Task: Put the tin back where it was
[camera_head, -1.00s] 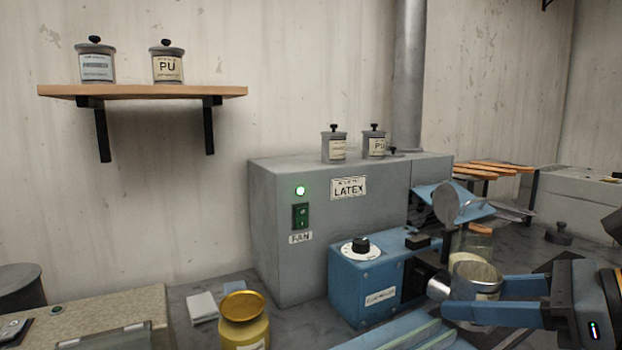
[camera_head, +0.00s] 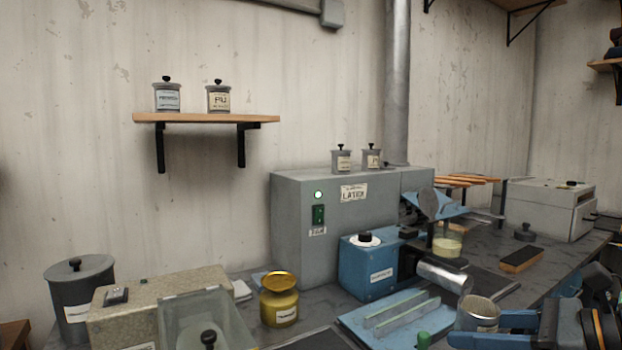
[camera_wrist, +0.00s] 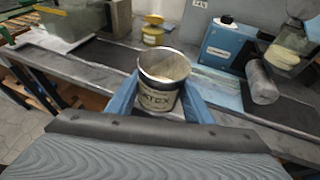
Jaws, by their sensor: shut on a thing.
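An open grey tin (camera_head: 481,312) with a pale label is in my gripper at the lower right of the head view. In the wrist view the tin (camera_wrist: 160,98) is upright or nearly so, its label ends in "TEX", and pale material shows inside. My gripper (camera_wrist: 158,100) is shut on it, with a blue finger on each side. The tin is held in front of the bench, apart from the blue machine (camera_head: 368,268) and its metal roller (camera_head: 444,276). A jar with pale contents (camera_head: 447,243) stands behind the roller.
Two lidded tins sit on the wall shelf (camera_head: 205,118) and two on the grey LATEX cabinet (camera_head: 290,225). A gold jar (camera_head: 280,305) stands left of a blue tray (camera_head: 385,325). A brush (camera_head: 521,260) lies on the bench, with bare bench around it.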

